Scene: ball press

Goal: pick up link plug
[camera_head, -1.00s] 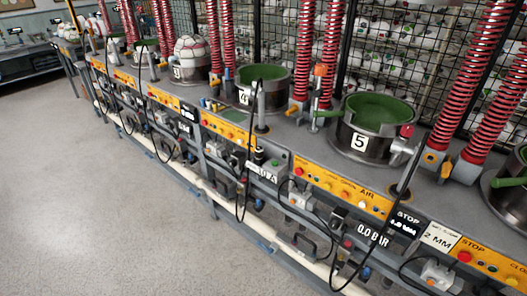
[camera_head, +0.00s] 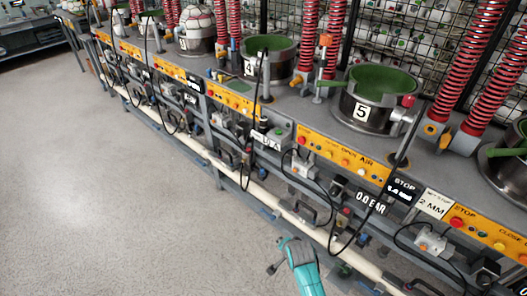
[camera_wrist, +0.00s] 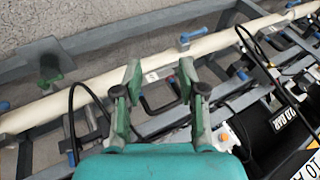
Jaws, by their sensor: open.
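My gripper (camera_wrist: 160,76) is open and empty in the wrist view, with its two green fingers spread apart. A black U-shaped handle-like piece (camera_wrist: 160,108) shows beyond and between the fingers, low on the bench's front; I cannot tell for certain whether it is the link plug. In the head view, the teal end of my arm (camera_head: 300,262) shows at the bottom centre, in front of the bench's lower frame.
A long cream pipe (camera_head: 235,176) and grey frame bars run low along the bench. Yellow control panels (camera_head: 343,158) line its edge, below the round press pots such as number 5 (camera_head: 362,113). The grey floor (camera_head: 120,220) at left is clear.

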